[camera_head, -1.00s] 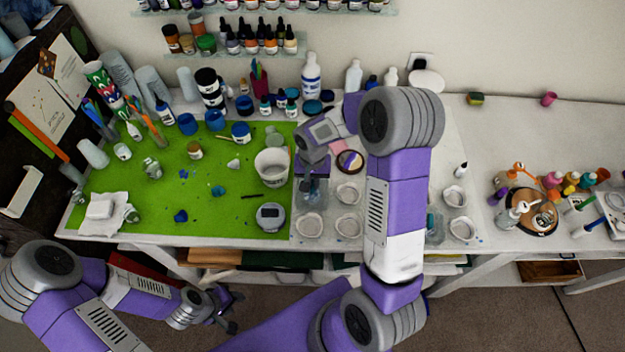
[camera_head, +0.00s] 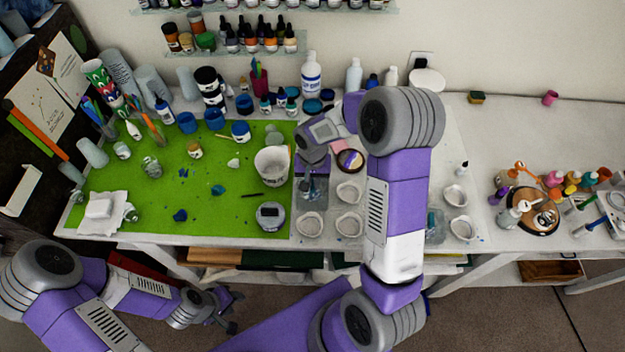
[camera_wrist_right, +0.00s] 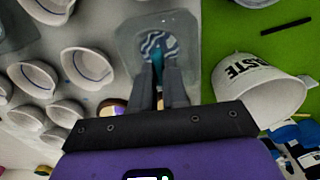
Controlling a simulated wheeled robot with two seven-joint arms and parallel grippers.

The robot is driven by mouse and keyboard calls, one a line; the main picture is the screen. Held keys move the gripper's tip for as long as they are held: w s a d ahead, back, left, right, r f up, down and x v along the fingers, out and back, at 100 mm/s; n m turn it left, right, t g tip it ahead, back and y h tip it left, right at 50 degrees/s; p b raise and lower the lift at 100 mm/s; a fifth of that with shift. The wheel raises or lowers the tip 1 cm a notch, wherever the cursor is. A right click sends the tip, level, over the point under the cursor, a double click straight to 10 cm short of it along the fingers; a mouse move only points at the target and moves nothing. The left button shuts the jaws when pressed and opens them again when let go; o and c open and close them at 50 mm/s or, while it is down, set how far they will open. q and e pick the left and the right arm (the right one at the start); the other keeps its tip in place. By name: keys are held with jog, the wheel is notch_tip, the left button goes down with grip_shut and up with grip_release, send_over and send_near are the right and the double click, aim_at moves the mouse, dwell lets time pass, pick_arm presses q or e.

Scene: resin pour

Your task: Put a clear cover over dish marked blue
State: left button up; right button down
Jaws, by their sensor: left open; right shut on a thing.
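My right gripper (camera_head: 313,168) is over the white strip of table right of the green mat. In the right wrist view its fingers (camera_wrist_right: 159,90) are shut on the top of a clear cover (camera_wrist_right: 135,32). Blue-and-white swirls show through the cover; what lies beneath it is partly hidden. In the head view the clear cover (camera_head: 311,200) is low at the table, but I cannot tell whether it touches. White dishes (camera_head: 348,192) stand close by. In the right wrist view a nearby dish (camera_wrist_right: 88,68) has a dark inner line. My left gripper (camera_head: 229,310) is open and empty below the table's front edge.
A white waste cup (camera_head: 272,167) stands beside the cover on the green mat (camera_head: 130,218). Another clear piece (camera_head: 435,222) is partly behind my right arm. Bottles crowd the back.

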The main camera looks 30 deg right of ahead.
jog(key=c, duration=1.1)
grip_release()
jog(key=shift+o, duration=0.2)
notch_tip(320, 180, up, 8)
jog(key=shift+f, duration=0.2)
